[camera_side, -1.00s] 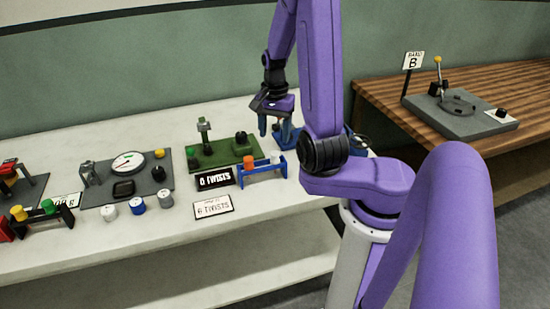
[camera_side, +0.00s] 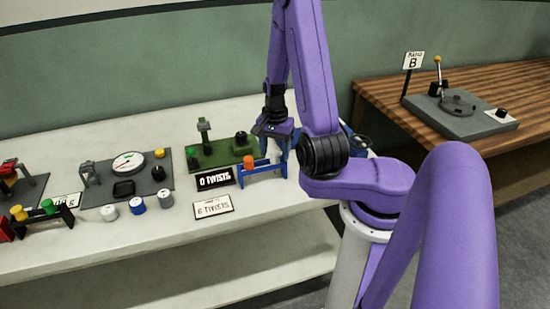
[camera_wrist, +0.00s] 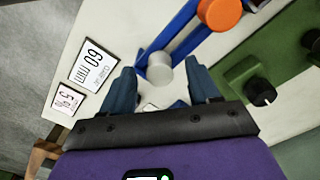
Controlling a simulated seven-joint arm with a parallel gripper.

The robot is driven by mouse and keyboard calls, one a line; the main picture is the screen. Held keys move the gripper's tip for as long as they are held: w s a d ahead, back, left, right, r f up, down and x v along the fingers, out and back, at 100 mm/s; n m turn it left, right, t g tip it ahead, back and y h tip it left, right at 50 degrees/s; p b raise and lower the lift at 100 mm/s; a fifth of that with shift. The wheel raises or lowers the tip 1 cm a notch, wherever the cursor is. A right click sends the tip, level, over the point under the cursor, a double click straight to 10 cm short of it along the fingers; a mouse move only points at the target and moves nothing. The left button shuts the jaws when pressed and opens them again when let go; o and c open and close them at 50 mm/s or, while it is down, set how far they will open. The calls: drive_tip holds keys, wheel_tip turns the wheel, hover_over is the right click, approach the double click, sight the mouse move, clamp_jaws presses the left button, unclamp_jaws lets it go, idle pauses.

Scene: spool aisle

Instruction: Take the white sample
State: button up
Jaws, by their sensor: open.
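The white sample (camera_wrist: 159,68) is a short pale cylinder at one end of the blue rack (camera_wrist: 183,38) in the wrist view. An orange sample (camera_wrist: 219,12) sits farther along the same rack. In the wrist view the white sample appears between the fingertips. I cannot tell whether the fingers touch it.
A green fixture (camera_side: 218,153) stands just behind the blue rack (camera_side: 264,174). A black "0 TWISTS" sign (camera_side: 215,179) and a white card (camera_side: 213,207) lie to the left and front. Several small spools and a grey gauge board (camera_side: 100,196) are farther left.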

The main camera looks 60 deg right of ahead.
drive_tip(key=c, duration=1.1)
